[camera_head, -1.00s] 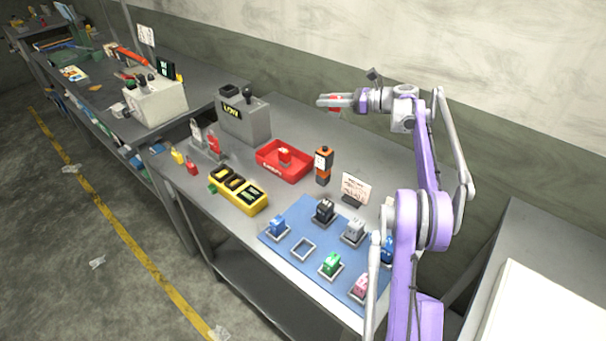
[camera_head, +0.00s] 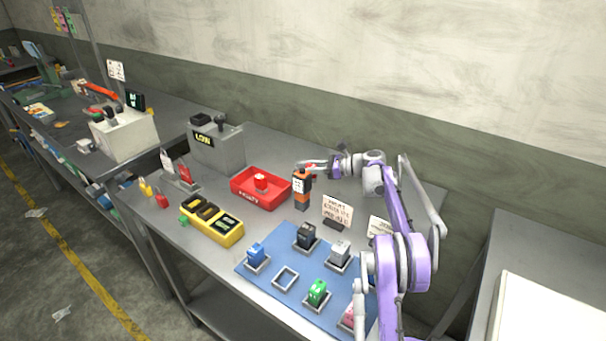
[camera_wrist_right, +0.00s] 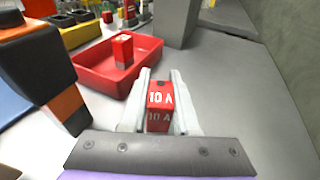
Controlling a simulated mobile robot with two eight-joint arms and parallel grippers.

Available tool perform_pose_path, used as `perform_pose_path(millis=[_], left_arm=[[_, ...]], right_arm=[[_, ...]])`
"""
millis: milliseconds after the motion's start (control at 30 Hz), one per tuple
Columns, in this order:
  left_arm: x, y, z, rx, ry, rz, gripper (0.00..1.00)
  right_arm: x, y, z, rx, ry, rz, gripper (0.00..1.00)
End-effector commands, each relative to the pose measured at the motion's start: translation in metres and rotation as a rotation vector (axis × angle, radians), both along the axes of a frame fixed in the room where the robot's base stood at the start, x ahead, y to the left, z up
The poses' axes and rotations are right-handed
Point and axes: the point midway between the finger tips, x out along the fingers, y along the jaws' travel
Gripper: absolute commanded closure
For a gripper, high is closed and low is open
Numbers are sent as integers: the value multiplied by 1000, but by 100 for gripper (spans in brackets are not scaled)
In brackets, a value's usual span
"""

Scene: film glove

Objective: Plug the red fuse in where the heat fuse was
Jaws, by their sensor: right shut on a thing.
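My right gripper (camera_head: 304,168) is shut on a red fuse marked 10 A (camera_wrist_right: 159,106), seen between the two fingers in the right wrist view. In the head view this fuse is mostly hidden, and the gripper is close behind the top of an orange and black device (camera_head: 302,190). Another red fuse (camera_head: 261,182) stands in a red tray (camera_head: 281,199); it also shows in the right wrist view (camera_wrist_right: 123,49). A yellow block (camera_head: 228,239) with dark slots stands left of the tray. I cannot tell which place held the heat fuse. My left gripper is out of view.
A blue mat (camera_head: 262,290) carries blue, black, grey and green blocks in frames, plus one empty frame (camera_head: 286,279). A small card (camera_head: 337,210) stands behind the mat. A grey box marked LOW (camera_head: 217,150) stands left of the tray, toward the wall.

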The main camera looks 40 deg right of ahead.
Motion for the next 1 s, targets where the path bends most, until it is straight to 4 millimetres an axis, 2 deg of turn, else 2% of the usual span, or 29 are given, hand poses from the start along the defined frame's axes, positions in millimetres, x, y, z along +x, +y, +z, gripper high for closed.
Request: perform_pose_path(millis=[100, 467, 500, 633, 667, 1000], left_arm=[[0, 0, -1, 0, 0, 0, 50], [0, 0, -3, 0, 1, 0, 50], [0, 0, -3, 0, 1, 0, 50], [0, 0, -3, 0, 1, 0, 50], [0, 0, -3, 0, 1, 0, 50], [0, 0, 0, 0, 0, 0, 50]], right_arm=[[0, 0, -16, 0, 0, 0, 100], [0, 0, -21, 0, 0, 0, 100], [0, 0, -21, 0, 0, 0, 67], [0, 0, -20, 0, 0, 0, 44], [0, 0, -20, 0, 0, 0, 41], [0, 0, -16, 0, 0, 0, 41]])
